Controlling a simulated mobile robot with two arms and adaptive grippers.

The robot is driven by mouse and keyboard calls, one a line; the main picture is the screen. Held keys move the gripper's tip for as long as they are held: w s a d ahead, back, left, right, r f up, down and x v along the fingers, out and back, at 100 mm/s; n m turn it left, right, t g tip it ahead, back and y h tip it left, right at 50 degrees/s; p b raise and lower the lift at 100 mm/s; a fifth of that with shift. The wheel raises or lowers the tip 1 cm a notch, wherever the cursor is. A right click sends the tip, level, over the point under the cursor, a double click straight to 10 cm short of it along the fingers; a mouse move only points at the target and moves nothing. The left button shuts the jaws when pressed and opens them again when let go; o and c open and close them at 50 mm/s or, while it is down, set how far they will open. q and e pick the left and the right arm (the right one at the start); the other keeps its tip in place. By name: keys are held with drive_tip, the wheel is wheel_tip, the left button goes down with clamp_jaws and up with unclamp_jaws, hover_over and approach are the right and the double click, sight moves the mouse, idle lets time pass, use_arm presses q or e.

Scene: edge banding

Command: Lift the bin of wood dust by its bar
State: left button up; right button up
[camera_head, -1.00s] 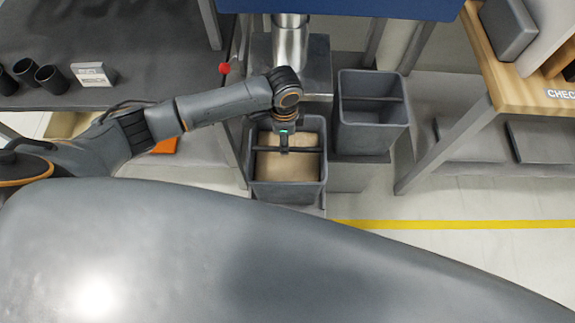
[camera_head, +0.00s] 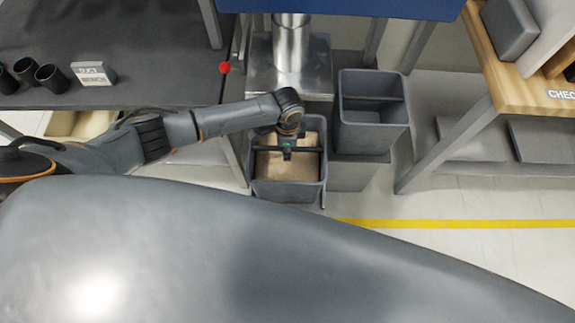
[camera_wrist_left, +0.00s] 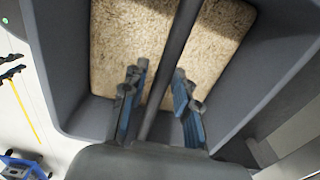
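The grey bin (camera_head: 288,191) stands on the floor in the middle of the head view, with tan wood dust (camera_head: 289,168) inside. Its dark bar (camera_head: 307,150) runs across the top from side to side. My left gripper (camera_head: 287,155) is at the middle of the bar. In the left wrist view, my left gripper (camera_wrist_left: 157,92) is open, with one blue-padded finger on each side of the bar (camera_wrist_left: 176,45). A gap shows between bar and fingers. The wood dust (camera_wrist_left: 133,40) lies beyond, inside the bin (camera_wrist_left: 63,75). My right gripper is not in view.
An empty-looking grey bin (camera_head: 370,137) stands close on the right. A metal duct (camera_head: 290,45) comes down behind the dust bin. A dark table (camera_head: 140,30) is at left, with a red knob (camera_head: 224,68) by its edge. A wooden-topped bench (camera_head: 520,95) is at right.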

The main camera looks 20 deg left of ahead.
use_arm(q)
clamp_jaws()
drive_tip(key=shift+w+r, duration=0.15)
